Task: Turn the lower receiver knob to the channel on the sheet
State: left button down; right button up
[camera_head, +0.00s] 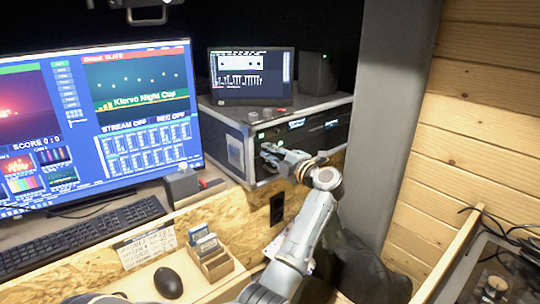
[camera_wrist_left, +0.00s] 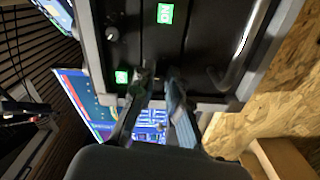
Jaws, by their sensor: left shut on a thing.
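The receiver rack (camera_head: 300,138) is a black-fronted case with silver edges on the right of the desk. In the left wrist view its front (camera_wrist_left: 190,35) shows sideways, with lit green displays whose digits I cannot read surely. My left gripper (camera_head: 268,153) is at the left part of this front, and its fingers (camera_wrist_left: 161,80) are shut on a knob there. The fingers hide most of the knob, so its pointer cannot be read. Another small knob (camera_wrist_left: 112,33) shows uncovered. My right gripper is out of view.
A large monitor (camera_head: 135,110) and keyboard (camera_head: 80,237) stand left of the rack. A small screen (camera_head: 251,75) and dark speaker (camera_head: 318,73) sit on top. A mouse (camera_head: 168,282) and wooden card holder (camera_head: 211,262) are in front. A metal handle (camera_wrist_left: 245,50) is beside the fingers.

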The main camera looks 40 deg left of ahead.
pick_arm(q)
jog(key=shift+f, duration=0.15)
jog(key=c, duration=1.3)
grip_release()
jog(key=shift+c, duration=0.2)
jog(key=shift+d, duration=0.15)
jog(key=s+d, duration=0.1)
jog(key=d, duration=1.1)
jog(key=shift+a, duration=0.1)
